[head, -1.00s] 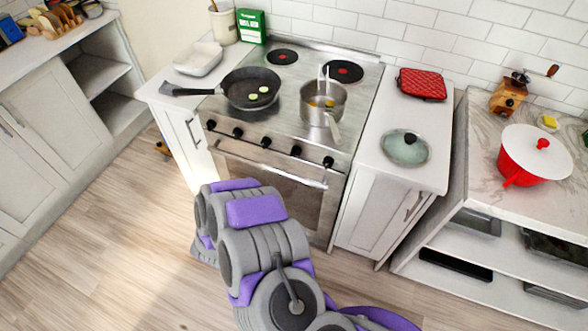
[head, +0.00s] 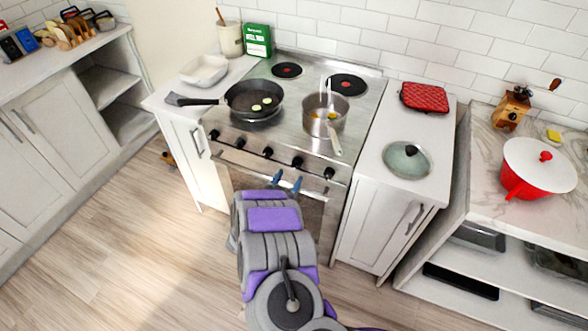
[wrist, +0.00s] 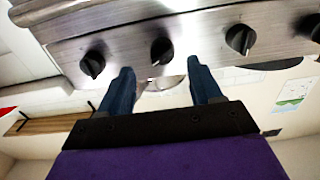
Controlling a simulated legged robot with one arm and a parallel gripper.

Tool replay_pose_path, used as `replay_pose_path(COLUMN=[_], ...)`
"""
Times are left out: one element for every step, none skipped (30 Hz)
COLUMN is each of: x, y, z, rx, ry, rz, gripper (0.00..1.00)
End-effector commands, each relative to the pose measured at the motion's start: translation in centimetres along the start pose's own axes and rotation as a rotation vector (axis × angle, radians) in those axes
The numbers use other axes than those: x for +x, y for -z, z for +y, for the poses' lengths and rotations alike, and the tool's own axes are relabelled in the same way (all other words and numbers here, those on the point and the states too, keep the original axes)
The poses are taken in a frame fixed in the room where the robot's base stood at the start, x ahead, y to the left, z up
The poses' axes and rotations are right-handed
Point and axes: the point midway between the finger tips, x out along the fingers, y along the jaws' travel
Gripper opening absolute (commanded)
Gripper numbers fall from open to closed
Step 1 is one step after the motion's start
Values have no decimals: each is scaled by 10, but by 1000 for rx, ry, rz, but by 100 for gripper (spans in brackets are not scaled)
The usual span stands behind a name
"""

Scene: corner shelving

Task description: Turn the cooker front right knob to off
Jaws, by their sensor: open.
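The cooker (head: 300,98) has a row of black knobs along its front panel. The rightmost knob (head: 329,173) and the one to its left (head: 297,162) show in the head view. My gripper (head: 287,182) is open and empty, its blue fingers just in front of and below the second knob from the right. In the wrist view my gripper (wrist: 162,82) has its fingers spread, with a knob (wrist: 162,50) beyond the gap between them. Other knobs (wrist: 92,62) (wrist: 240,38) lie to either side, apart from the fingers. The knobs' settings cannot be read.
A frying pan (head: 248,110) and a saucepan (head: 328,121) stand on the cooktop. The oven handle (head: 232,160) runs below the knobs, near my gripper. A glass lid (head: 408,160) and a red mitt-like pad (head: 424,97) lie on the right counter. The floor left of me is clear.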

Motion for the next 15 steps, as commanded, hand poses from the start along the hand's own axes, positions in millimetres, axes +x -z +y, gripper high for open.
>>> replay_pose_path(x=[10, 15, 22, 27, 31, 36, 39, 43, 46, 49, 51, 54, 55, 56, 57], y=[-1, -1, -1, 0, 0, -2, -2, -3, -2, -2, -2, -1, -1, -1, -1], z=[0, 0, -1, -2, -3, -4, -4, -4, -4, -4, -4, -4, -4, -4, -3], rx=[-1, -1, -1, -1, -3, -5, -6, -6, -6, -6, -6, -6, -6, -5, -5], ry=[-3, -3, -3, -3, -2, -1, -1, -1, -1, -1, -1, 0, 0, 0, 0], rz=[1, 1, 5, 6, 6, 4, 2, 2, 2, 3, 4, 5, 5, 4, 3], gripper=[64, 64, 64, 64, 64, 64, 64, 64, 64, 64, 64, 64, 64, 64, 64])
